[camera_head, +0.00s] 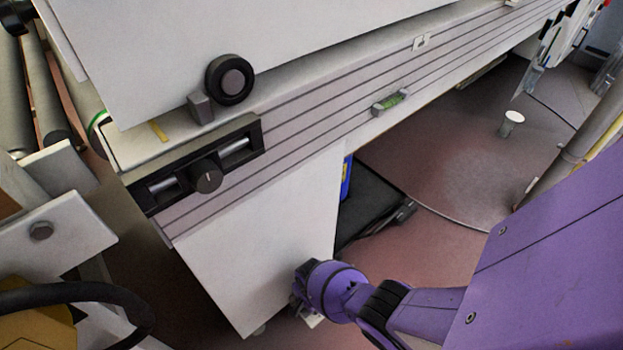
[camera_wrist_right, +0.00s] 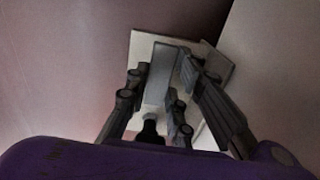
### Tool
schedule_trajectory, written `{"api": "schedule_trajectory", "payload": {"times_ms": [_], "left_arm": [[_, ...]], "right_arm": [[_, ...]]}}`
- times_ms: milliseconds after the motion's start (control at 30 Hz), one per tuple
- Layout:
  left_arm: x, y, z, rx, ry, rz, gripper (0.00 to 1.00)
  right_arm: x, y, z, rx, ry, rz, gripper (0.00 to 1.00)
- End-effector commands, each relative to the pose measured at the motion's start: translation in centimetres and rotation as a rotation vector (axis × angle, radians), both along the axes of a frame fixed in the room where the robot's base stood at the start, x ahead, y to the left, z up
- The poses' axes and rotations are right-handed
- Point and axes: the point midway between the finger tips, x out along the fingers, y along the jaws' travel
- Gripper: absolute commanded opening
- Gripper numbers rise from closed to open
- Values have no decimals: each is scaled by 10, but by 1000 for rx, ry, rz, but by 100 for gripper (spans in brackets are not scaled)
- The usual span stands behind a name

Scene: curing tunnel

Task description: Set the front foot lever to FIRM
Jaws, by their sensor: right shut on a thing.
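My right gripper (camera_head: 303,292) is low down, by the bottom edge of the white leg panel (camera_head: 262,235); its fingers are mostly hidden behind my purple wrist in the head view. In the right wrist view my right gripper (camera_wrist_right: 163,85) is shut on a grey bar-shaped piece (camera_wrist_right: 157,78), which appears to be the front foot lever. The bar stands over a pale square plate (camera_wrist_right: 142,45). A corner of a pale plate (camera_head: 313,322) also shows under the wrist in the head view. No FIRM marking can be read. My left gripper is not in view.
Above is the grooved machine rail (camera_head: 320,110) with a black knob unit (camera_head: 207,180), a round black roller (camera_head: 230,79) and a green level vial (camera_head: 390,103). A small foot (camera_head: 257,331) shows under the panel. Reddish floor (camera_head: 430,255) is open to its right.

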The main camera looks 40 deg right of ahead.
Motion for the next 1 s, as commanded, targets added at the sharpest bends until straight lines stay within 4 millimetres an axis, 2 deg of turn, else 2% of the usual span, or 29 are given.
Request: {"api": "schedule_trajectory", "payload": {"times_ms": [233, 267, 400, 767, 1000], "left_arm": [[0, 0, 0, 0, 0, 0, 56], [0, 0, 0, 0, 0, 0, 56], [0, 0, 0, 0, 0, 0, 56], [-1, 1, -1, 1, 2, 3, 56], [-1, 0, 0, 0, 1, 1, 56]], "right_arm": [[-2, -3, -1, -3, 4, -5, 0], [-2, -3, -1, -3, 3, -5, 23], [-1, -2, 0, -3, 3, -3, 41], [0, -1, 1, -1, 0, -1, 41], [1, 0, 14, 1, -3, 1, 41]]}}
